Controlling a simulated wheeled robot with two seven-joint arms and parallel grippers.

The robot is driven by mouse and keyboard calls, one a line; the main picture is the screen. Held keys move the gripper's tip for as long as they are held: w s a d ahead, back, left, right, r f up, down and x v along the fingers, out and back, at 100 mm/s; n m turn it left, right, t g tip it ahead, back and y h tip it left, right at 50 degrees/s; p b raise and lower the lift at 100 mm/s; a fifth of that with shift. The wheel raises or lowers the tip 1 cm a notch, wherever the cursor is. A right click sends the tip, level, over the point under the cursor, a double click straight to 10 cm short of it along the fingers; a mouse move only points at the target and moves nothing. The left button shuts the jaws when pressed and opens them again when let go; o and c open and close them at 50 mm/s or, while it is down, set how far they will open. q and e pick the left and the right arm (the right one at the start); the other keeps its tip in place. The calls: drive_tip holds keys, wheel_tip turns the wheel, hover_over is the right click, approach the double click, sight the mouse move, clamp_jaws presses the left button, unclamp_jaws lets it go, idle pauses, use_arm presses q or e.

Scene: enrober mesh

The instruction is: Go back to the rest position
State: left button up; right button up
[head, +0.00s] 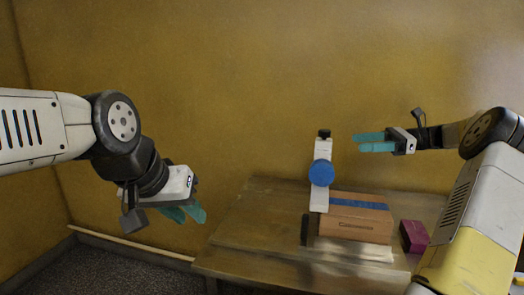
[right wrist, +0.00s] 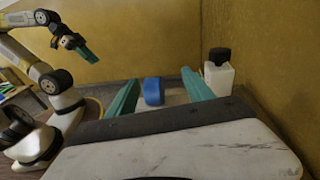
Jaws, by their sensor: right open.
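My right gripper (head: 372,142) is raised in the air at the right, its teal fingers pointing left. In the right wrist view the fingers of the right gripper (right wrist: 160,92) stand well apart, with nothing held; a blue round part (right wrist: 153,90) shows beyond, between them. The brown box-shaped machine (head: 345,222) with a blue strip stands on the table, apart from both grippers.
The wooden table (head: 240,235) is bare at its left. A white upright with a blue disc (head: 321,173) and black top stands at the machine's left end. A purple block (head: 414,236) lies at its right. A yellow wall (head: 250,90) closes the back.

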drive_tip(key=s+a+n+h, duration=0.1)
drive_tip(key=a, duration=0.2)
drive_tip(key=a+n+g+h, duration=0.1)
drive_tip(key=a, duration=0.2)
drive_tip(key=s+a+r+h, duration=0.1)
drive_tip(key=a, duration=0.3)
drive_tip(key=shift+s+n+h, duration=0.35)
drive_tip(key=shift+n+h, duration=0.05)
drive_tip(key=s+a+n+h, duration=0.4)
drive_tip(key=s+a, duration=0.3)
drive_tip(key=s+f+n+t+h, duration=0.2)
drive_tip(key=s+n, duration=0.4)
drive_tip(key=s, duration=0.3)
drive_tip(key=s+f+n+t+h, duration=0.3)
drive_tip(key=s+n, duration=0.3)
drive_tip(key=s, duration=0.4)
drive_tip(key=shift+s+f+h, duration=0.15)
drive_tip(key=shift+s+h, duration=0.05)
drive_tip(key=shift+h, duration=0.7)
